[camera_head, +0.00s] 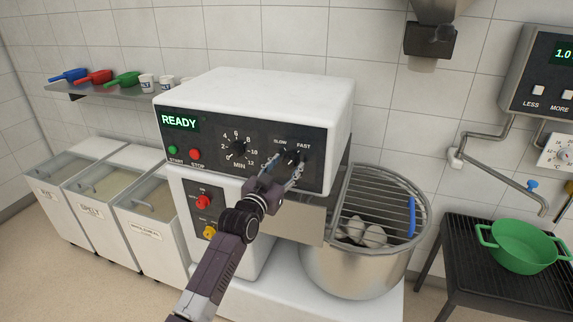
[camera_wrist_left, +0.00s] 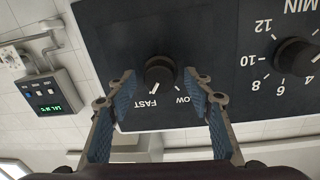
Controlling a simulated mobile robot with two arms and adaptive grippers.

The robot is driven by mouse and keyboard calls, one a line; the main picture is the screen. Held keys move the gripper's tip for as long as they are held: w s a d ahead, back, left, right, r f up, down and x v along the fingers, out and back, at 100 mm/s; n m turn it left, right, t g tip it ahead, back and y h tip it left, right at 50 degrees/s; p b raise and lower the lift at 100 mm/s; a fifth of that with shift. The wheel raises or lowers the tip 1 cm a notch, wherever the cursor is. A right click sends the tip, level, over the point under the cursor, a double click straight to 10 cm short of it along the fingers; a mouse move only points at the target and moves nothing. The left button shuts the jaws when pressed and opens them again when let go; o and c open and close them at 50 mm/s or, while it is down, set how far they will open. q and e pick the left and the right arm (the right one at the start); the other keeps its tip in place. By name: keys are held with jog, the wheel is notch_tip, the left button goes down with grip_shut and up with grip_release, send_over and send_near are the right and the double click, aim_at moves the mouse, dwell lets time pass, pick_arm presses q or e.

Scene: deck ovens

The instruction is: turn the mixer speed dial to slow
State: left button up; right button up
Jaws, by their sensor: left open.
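The mixer speed dial (camera_head: 292,157) is a black knob at the right of the mixer's dark panel, below the SLOW and FAST labels. In the left wrist view, which is upside down, the dial (camera_wrist_left: 160,72) shows a white mark that appears to point toward FAST. My left gripper (camera_head: 286,166) is open in front of the dial. Its two fingers stand on either side of the knob in the wrist view (camera_wrist_left: 159,84), with gaps visible, and hold nothing. The fingers partly cover the dial in the head view. My right gripper is not in view.
A timer dial (camera_head: 237,149) sits left of the speed dial, with green START (camera_head: 173,150) and red STOP (camera_head: 195,154) buttons. The display (camera_head: 179,122) reads READY.

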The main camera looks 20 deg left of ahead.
pick_arm(q)
jog(key=shift+w, duration=0.15)
jog(key=c, duration=1.2)
jog(key=shift+o, duration=0.2)
jog(key=shift+n, duration=0.3)
jog(key=n, duration=0.6)
jog(key=shift+f, duration=0.1)
jog(key=n, duration=0.4)
jog(key=shift+t, duration=0.3)
jog(key=shift+n+y, duration=0.4)
jog(key=shift+n, duration=1.5)
jog(key=shift+f, duration=0.1)
